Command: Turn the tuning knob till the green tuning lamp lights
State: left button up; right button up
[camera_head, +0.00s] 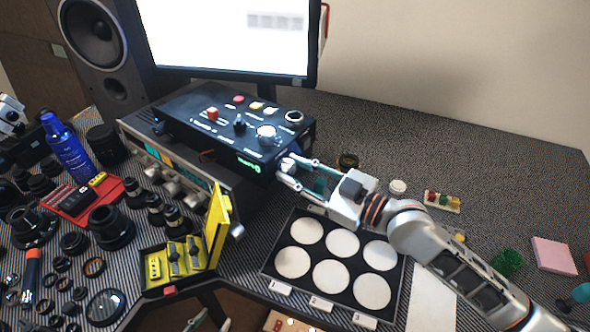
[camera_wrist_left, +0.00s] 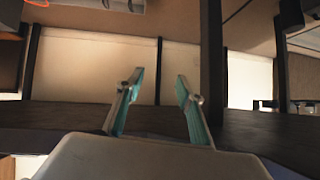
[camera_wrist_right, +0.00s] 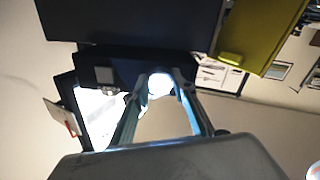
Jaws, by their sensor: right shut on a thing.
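A black control box (camera_head: 215,125) stands in front of the monitor, with buttons and knobs on its top and a small green glowing marking (camera_head: 249,166) on its front face. My right gripper (camera_head: 293,173) is at the box's right front corner, shut on a pale round knob (camera_head: 287,164). In the right wrist view the knob (camera_wrist_right: 160,83) shows bright between the fingertips. I cannot tell whether the green marking is the tuning lamp or a display.
A silver receiver (camera_head: 165,165) with several knobs sits under the box. An open yellow case (camera_head: 216,225) stands in front of it. A tray with white discs (camera_head: 265,270) lies below my right forearm. Lenses and a blue bottle (camera_head: 68,150) crowd the left. The back right table is clear.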

jog(key=shift+r+m, duration=0.1)
jog(key=shift+m, duration=0.4)
jog(key=shift+m+p, duration=0.7)
jog(key=shift+m, duration=0.3)
jog(key=shift+m+p, duration=0.4)
jog(key=shift+m, duration=0.6)
pick_arm(q)
jog(key=shift+s+d+r, duration=0.25)
jog(key=shift+s+r, duration=0.05)
jog(key=shift+r, duration=0.3)
jog(key=shift+w+r, duration=0.15)
jog(key=shift+r, duration=0.15)
pick_arm(e)
jog(key=o, duration=1.1)
